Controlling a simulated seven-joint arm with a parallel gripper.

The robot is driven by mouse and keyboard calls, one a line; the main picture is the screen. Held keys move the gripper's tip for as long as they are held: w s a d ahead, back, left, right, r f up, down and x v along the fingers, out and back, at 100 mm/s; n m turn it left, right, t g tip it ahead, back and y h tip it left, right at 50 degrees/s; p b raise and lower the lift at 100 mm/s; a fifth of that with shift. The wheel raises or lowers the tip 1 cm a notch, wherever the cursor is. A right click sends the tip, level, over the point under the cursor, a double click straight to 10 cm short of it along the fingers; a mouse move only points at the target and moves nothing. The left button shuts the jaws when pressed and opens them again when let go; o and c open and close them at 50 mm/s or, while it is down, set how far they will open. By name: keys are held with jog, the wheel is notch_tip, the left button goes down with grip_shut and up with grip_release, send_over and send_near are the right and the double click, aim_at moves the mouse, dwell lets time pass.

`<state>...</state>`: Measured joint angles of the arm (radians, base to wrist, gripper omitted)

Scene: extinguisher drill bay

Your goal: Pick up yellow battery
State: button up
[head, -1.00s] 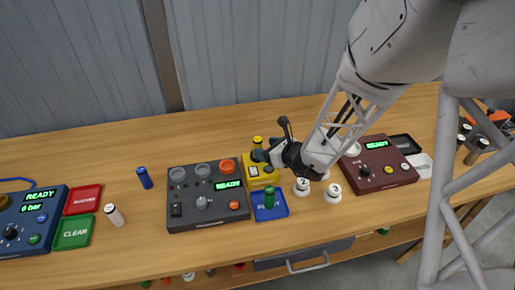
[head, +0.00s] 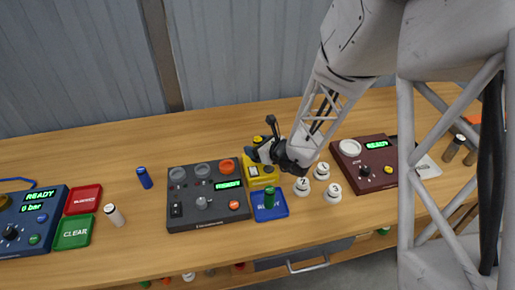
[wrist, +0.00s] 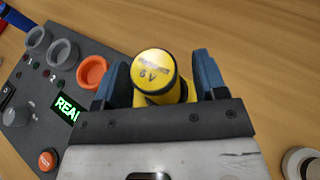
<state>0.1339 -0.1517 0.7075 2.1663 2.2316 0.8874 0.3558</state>
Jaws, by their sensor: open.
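The yellow battery (wrist: 155,69) stands upright in the wrist view, with a yellow top marked 6 V and a dark rim. In the head view its top (head: 257,140) shows at the yellow device (head: 258,178) beside the dark control box. My gripper (wrist: 162,80) is open, with one blue-grey finger on each side of the battery. I cannot tell whether the fingers touch it. In the head view my gripper (head: 263,150) is at the battery, and its fingers are partly hidden.
The dark box with grey and orange sockets (head: 207,195) stands left of the yellow device. A blue tray (head: 282,211) holds a green battery (head: 269,198). Several white numbered knobs (head: 332,192) and a maroon box (head: 376,176) are to the right. Bare table lies behind.

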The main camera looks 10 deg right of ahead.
dwell(0.3)
jog(key=c, duration=1.1)
jog(key=shift+o, duration=0.2)
jog(key=shift+r, duration=0.1)
jog(key=shift+r, duration=4.95)
